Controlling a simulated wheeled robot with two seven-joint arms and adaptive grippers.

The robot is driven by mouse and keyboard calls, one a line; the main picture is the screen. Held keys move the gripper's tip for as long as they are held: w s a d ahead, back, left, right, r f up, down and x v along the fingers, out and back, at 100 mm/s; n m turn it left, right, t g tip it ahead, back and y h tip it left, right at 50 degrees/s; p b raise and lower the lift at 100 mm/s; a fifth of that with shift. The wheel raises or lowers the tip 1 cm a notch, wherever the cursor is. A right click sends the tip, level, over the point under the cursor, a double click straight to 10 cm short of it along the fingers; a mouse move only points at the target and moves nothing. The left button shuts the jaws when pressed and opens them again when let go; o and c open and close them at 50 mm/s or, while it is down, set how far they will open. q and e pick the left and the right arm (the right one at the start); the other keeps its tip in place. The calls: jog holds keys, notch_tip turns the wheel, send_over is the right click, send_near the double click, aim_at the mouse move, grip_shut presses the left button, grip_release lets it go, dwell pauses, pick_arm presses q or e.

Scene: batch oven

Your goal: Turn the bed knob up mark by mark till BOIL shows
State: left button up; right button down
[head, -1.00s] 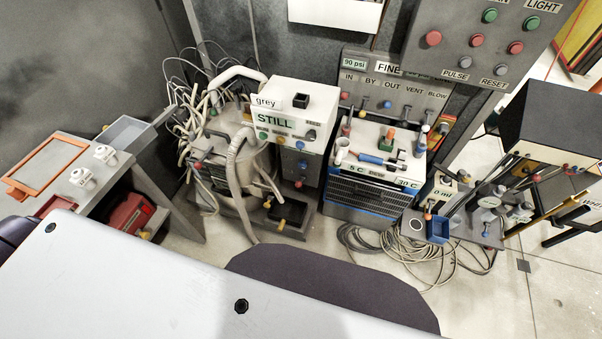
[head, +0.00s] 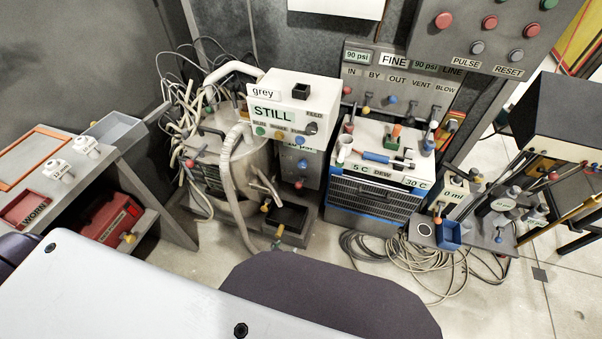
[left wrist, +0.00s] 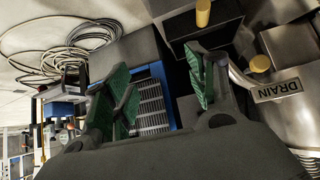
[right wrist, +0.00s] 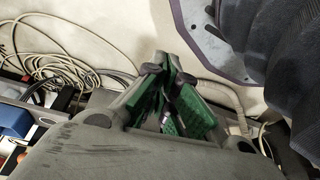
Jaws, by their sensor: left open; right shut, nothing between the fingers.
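The white control box (head: 275,92) in the head view shows STILL in its green window (head: 272,114). A small grey tag above reads "grey". Neither gripper shows clearly in the head view. My left gripper (left wrist: 163,80) is open and empty in the left wrist view, near a DRAIN plate (left wrist: 277,90). My right gripper (right wrist: 170,98) is shut and empty, above the floor.
The hose-covered grey vessel (head: 210,160) stands left of the control box. A chiller (head: 375,190) stands to its right, with coiled cables (head: 410,265) on the floor. A valve panel (head: 400,80) is behind. A grey bench (head: 110,160) with a red bin is at left.

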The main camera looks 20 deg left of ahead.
pick_arm(q)
jog(key=w+a+r+n+t+b, duration=0.1)
jog(key=w+a+r+t+b, duration=0.1)
jog(key=w+r+t+b, duration=0.7)
jog(key=shift+w+a+r+y+b, duration=0.2)
jog(key=shift+w+r+y+b, duration=0.2)
jog(key=shift+w+r+b, duration=4.95)
pick_arm(e)
jog(key=w+a+r+t+y+b, duration=0.2)
jog(key=w+a+r, duration=0.3)
jog(key=w+r, duration=0.2)
jog(key=shift+w+r, duration=0.2)
jog(key=shift+r, duration=0.15)
pick_arm(q)
jog(key=shift+s+f, duration=0.95)
jog(key=shift+f, duration=0.3)
pick_arm(e)
jog(key=shift+a, duration=0.1)
pick_arm(q)
jog(key=shift+w, duration=0.2)
pick_arm(e)
jog(key=shift+f, duration=0.15)
